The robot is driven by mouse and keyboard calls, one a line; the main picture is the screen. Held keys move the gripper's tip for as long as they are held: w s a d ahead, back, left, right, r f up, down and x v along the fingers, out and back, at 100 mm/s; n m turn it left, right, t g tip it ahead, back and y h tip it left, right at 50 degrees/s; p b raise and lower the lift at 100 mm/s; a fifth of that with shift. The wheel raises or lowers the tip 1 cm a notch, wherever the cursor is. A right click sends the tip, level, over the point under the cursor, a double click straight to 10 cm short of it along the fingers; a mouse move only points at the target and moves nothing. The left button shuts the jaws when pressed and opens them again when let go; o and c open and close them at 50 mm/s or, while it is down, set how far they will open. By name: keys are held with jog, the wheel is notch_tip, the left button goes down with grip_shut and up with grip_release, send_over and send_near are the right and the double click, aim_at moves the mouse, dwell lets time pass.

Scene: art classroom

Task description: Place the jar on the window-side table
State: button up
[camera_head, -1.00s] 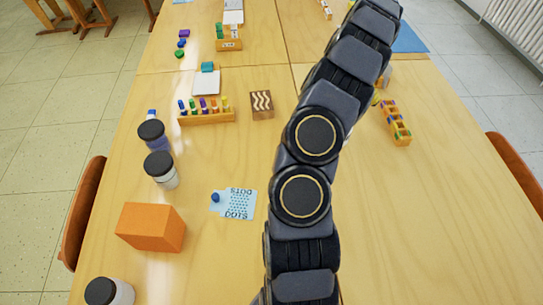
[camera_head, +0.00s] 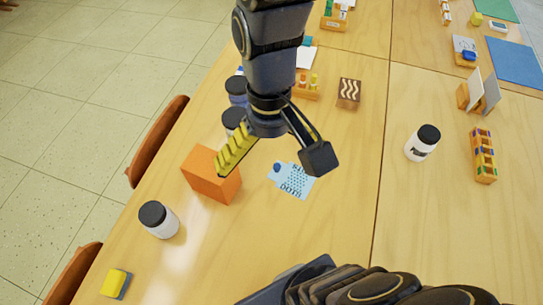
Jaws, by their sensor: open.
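Several jars with black lids stand upright on the wooden tables; I cannot tell which one the task means. A white jar (camera_head: 163,223) is at the left front, and another white jar (camera_head: 421,146) is on the right-hand table, right of the seam. Two more jars, one with bluish contents (camera_head: 236,90) and one partly hidden by my gripper (camera_head: 233,121), stand near the left edge. My gripper (camera_head: 272,163) points down with its fingers spread, empty, over the orange block and blue card. Which table (camera_head: 440,220) is window-side is not clear; no window shows.
An orange block (camera_head: 209,178) and a blue dotted card (camera_head: 293,182) lie below my gripper. A patterned wooden block (camera_head: 348,93), a colourful bead rack (camera_head: 483,155) and a yellow sponge (camera_head: 115,284) stand around. Chairs (camera_head: 158,141) line the left edge. The right table's front is mostly clear.

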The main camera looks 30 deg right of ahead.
jog(key=s+a+f+n, duration=0.1)
jog(key=s, duration=0.5)
jog(key=shift+s+a+f+g+h, duration=0.25)
jog(key=shift+s+a+g+h, duration=0.05)
jog(key=shift+s+a, duration=0.1)
